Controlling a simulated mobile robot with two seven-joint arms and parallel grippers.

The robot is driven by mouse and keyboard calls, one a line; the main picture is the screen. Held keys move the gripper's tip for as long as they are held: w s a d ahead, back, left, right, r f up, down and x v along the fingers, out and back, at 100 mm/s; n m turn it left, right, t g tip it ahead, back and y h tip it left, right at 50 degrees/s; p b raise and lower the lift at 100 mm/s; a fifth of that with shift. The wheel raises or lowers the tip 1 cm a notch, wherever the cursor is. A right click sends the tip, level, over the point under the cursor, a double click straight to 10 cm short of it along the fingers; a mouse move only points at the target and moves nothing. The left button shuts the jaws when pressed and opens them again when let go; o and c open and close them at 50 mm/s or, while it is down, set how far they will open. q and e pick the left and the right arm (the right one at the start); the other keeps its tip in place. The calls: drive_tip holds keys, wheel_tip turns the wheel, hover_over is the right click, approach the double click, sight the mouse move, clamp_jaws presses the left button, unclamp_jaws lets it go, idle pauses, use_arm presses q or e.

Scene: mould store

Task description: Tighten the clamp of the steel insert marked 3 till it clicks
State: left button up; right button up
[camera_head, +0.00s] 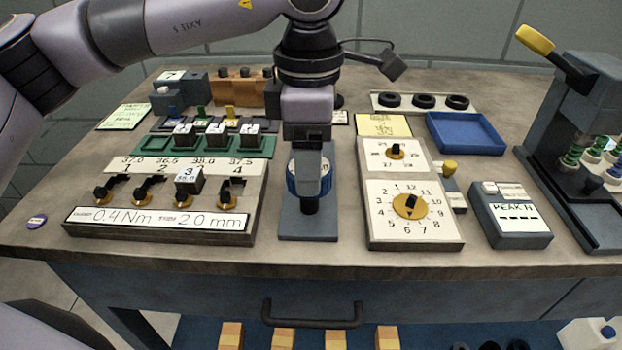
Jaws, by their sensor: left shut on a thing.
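The steel insert marked 3 (188,179) stands upright in the third place of the clamp rack (160,238), left of centre. Its brass and black clamp (194,201) is just in front of it, partly hidden by the insert. My left gripper (309,150) points down, right of the rack, shut on a tool with a blue ring (294,178). The tool is upright over a grey stand (308,228); whether it still rests in the stand I cannot tell. The gripper hides its upper part. My right gripper is not in view.
Right of the stand are a dial board (450,235), a PEAK N meter (515,225), an empty blue tray (465,133) and a lever press (565,120). A narrow gap separates rack and stand.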

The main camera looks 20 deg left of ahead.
use_arm(q)
drive_tip(key=shift+r+p, duration=1.1)
drive_tip(key=shift+r, duration=0.7)
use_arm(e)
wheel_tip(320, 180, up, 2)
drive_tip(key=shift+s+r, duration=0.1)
